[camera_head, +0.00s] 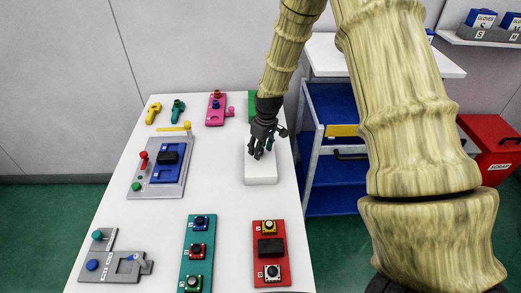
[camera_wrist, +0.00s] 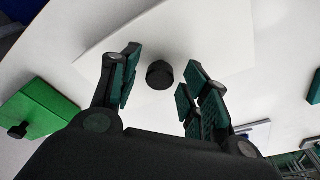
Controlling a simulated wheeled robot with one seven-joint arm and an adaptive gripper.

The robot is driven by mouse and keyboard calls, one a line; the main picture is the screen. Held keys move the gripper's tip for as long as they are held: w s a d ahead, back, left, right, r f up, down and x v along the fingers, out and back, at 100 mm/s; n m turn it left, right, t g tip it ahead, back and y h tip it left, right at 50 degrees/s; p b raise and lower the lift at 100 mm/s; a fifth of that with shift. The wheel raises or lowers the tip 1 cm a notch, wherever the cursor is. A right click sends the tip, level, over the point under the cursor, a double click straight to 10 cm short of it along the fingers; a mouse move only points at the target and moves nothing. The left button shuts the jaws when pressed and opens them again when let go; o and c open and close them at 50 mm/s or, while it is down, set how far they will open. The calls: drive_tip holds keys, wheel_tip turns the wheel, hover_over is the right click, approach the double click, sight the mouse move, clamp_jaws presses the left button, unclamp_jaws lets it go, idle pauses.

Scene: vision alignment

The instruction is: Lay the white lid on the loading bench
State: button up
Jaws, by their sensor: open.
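A white lid (camera_head: 261,173) lies at the right side of the white table (camera_head: 120,205), seeming to sit on a white block of similar size. In the wrist view the white lid (camera_wrist: 205,50) shows as a pale slab with a black knob (camera_wrist: 160,75). My gripper (camera_head: 260,153) is right over it, pointing down. In the wrist view my gripper (camera_wrist: 163,62) is open, with its fingers on either side of the knob and no clear contact. Which surface is the loading bench I cannot tell.
A green lid-like block (camera_wrist: 42,108) with a black knob is beside the white one. A red panel (camera_head: 280,235), a teal panel (camera_head: 190,255) and grey fixtures (camera_head: 175,185) stand on the table. A blue cart (camera_head: 335,145) and red scrap bin (camera_head: 490,140) are at right.

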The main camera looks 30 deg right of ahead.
sight(264, 158)
wheel_tip(264, 158, up, 11)
drive_tip(key=s+b, duration=0.1)
drive_tip(key=b, duration=0.1)
drive_tip(key=shift+s+d+b, duration=0.25)
drive_tip(key=shift+s+b, duration=0.05)
idle(0.4)
